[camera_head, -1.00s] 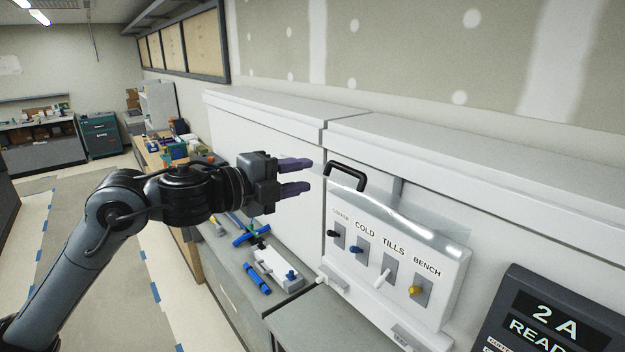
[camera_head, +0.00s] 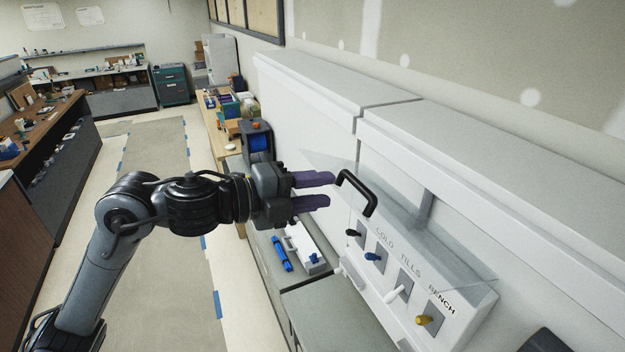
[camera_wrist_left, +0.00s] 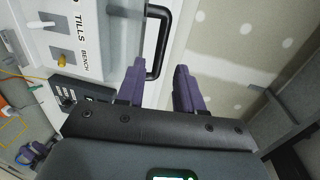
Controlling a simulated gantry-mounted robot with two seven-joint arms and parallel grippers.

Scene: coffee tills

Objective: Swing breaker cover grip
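The breaker box (camera_head: 462,325) is white, with a row of toggles in black, blue, white and yellow. A clear cover (camera_head: 450,250) lies over its upper part; its exact angle is hard to tell. The black loop grip (camera_head: 358,190) stands at the cover's left end. My left gripper (camera_head: 329,190) is open, its purple fingers just left of the grip and pointing at it. In the left wrist view, the grip (camera_wrist_left: 163,30) shows in the gap between the spread fingers (camera_wrist_left: 160,85), nearer one finger. Contact cannot be told. My right gripper is not in view.
A white cabinet ledge (camera_head: 440,125) runs behind the box. Below the gripper, a grey counter (camera_head: 315,308) holds a white block (camera_head: 305,255) and a blue tool (camera_head: 281,253). A dark device with a blue front (camera_head: 258,142) stands beyond the arm. The aisle floor is clear.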

